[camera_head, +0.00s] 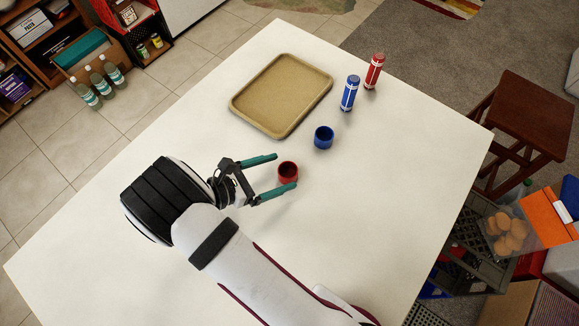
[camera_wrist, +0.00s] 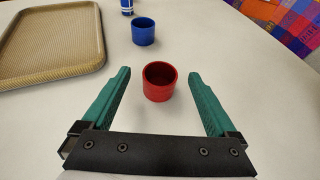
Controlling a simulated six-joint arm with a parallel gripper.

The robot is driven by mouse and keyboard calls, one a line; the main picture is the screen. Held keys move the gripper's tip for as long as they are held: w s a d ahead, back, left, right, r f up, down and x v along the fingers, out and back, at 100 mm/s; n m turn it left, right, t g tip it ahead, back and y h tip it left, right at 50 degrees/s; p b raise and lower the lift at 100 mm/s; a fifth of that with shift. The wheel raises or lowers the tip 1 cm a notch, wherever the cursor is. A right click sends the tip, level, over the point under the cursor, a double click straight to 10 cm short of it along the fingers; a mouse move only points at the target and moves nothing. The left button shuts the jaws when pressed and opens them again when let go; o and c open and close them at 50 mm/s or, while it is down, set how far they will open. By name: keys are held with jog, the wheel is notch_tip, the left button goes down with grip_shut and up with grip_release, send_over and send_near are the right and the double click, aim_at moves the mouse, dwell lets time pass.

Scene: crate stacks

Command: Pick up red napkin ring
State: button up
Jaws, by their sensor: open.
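The red napkin ring (camera_head: 288,172) stands upright on the white table. In the wrist view the red ring (camera_wrist: 159,84) lies between the far ends of my two green fingers, with gaps on both sides. My gripper (camera_head: 284,172) is open, its fingers on either side of the ring in the head view; it also shows in the wrist view (camera_wrist: 162,82). I cannot tell exactly how high the fingers are above the table. Nothing is held.
A blue napkin ring (camera_head: 324,138) stands beyond the red one. A tan tray (camera_head: 268,128) lies to its left. A blue bottle (camera_head: 349,94) and a red bottle (camera_head: 374,71) stand farther back. The table's right side (camera_head: 400,190) is clear.

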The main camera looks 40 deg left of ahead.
aim_at(295, 167)
jog(key=x, duration=0.7)
jog(key=shift+f, duration=0.25)
jog(key=c, duration=1.4)
jog(key=shift+c, duration=0.2)
jog(key=shift+r, duration=0.15)
